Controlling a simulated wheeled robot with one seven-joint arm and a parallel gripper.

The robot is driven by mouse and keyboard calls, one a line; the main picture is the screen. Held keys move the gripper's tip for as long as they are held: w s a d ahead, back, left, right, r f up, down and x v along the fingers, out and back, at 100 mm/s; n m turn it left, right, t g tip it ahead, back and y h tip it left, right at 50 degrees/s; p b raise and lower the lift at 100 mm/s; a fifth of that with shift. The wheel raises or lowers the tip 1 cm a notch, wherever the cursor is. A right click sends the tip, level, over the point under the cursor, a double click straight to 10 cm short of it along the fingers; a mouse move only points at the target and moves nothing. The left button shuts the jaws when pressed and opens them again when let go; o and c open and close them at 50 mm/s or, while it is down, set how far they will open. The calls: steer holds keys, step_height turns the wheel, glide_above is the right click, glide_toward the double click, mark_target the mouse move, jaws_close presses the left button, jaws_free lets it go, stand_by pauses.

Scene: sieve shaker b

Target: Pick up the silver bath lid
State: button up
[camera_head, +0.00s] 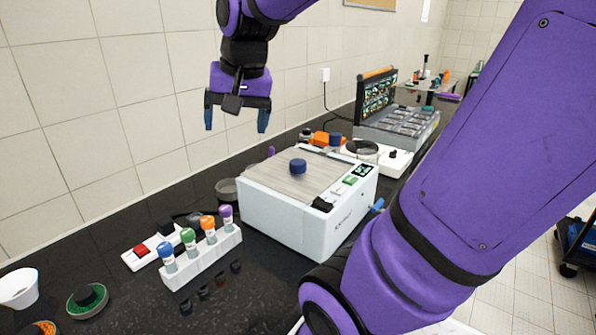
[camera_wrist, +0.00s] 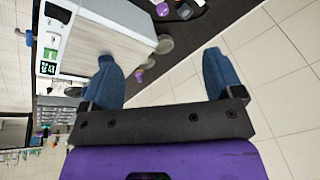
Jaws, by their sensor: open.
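The silver bath lid (camera_head: 283,178) lies flat on top of a white box-shaped bath (camera_head: 275,219) in the middle of the counter. A dark blue round knob (camera_head: 298,166) stands on the lid. In the wrist view the lid (camera_wrist: 90,45) shows at upper left, with its knob partly hidden behind a blue finger. My gripper (camera_head: 237,115) hangs in the air above and to the left of the lid, near the wall. Its two blue fingers are apart with nothing between them; they also show in the wrist view (camera_wrist: 163,78).
A white rack (camera_head: 205,258) with several coloured-cap tubes stands left of the bath. A white bowl (camera_head: 18,288) is at far left. Behind the bath are a white scale-like device (camera_head: 396,160) and a grey machine with an upright panel (camera_head: 378,97). Tiled wall runs along the left.

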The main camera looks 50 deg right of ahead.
steer(key=w+d+f+m+g, duration=0.1)
steer(key=w+d+f+m, duration=0.2)
steer(key=d, duration=0.4)
steer(key=w+d+f+m+g, duration=0.1)
steer(key=w+d+m, duration=0.3)
steer(key=d+m, duration=0.25)
steer(key=m+y, duration=0.1)
steer(key=m, duration=0.6)
glide_toward(298, 162)
steer(key=shift+w+d+m+g, duration=0.25)
steer(key=shift+w+d+g, duration=0.15)
steer(key=shift+w+d, duration=0.1)
steer(key=f, duration=0.4)
steer(key=shift+w+a+f, duration=0.15)
steer(key=shift+a+f, duration=0.15)
steer(key=shift+f, duration=0.1)
steer(key=shift+w+a+f, duration=0.1)
steer(key=shift+a+f, duration=0.05)
steer(key=shift+f, duration=0.75)
steer(key=shift+s+a+f, duration=0.1)
steer(key=shift+a+f, duration=0.1)
steer(key=shift+f, duration=0.65)
steer(key=shift+w+a+f, duration=0.1)
steer(key=shift+a+f, duration=0.05)
steer(key=shift+f, duration=0.75)
steer(key=c, duration=1.3)
steer(key=shift+r, duration=0.15)
